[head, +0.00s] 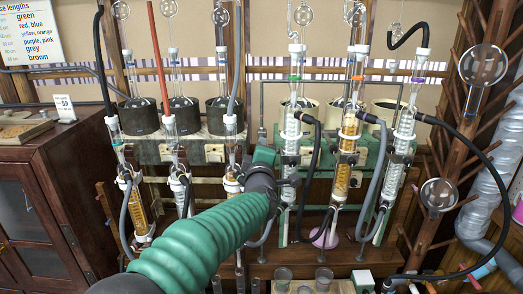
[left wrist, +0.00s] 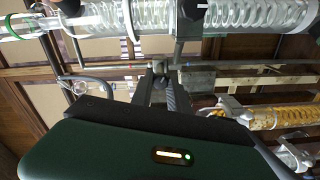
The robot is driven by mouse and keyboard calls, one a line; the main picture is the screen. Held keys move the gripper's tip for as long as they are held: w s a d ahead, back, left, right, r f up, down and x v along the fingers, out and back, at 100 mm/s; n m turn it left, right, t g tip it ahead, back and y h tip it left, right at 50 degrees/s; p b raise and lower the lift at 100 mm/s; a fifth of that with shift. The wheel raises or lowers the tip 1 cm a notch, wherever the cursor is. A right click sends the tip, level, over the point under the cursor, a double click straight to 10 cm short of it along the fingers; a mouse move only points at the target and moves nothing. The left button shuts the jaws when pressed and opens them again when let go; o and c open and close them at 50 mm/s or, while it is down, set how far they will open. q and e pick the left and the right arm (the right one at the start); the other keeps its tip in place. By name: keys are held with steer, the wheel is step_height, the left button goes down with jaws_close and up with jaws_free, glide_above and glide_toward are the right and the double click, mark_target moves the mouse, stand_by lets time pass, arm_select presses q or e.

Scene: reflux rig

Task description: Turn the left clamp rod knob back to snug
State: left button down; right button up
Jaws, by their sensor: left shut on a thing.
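My left gripper (head: 284,184) reaches in from the lower left on its green sleeved arm, up to the glass condenser with the green band (head: 291,150). In the left wrist view its dark fingers (left wrist: 160,84) close together on the small grey clamp rod knob (left wrist: 158,67), next to the metal rod. The gripper hides most of the knob in the head view. The condenser (left wrist: 220,17) runs across the top of the left wrist view, held by a clamp (left wrist: 182,28). My right gripper is in neither view.
More glass columns stand close by, including one with amber packing (head: 348,140) and one further right (head: 402,145). Grey and black hoses (head: 478,150) loop around them. Dark pots (head: 180,115) stand behind. A wooden cabinet (head: 45,200) is at the left.

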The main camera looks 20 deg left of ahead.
arm_select(q)
steer(key=c, duration=1.3)
jaws_free()
steer(key=shift+s+r, duration=0.1)
steer(key=shift+o, duration=0.2)
steer(key=b+v, duration=0.1)
steer(key=v, duration=1.5)
steer(key=shift+s+b, duration=0.3)
steer(key=shift+b, duration=0.05)
steer(key=shift+d, duration=0.15)
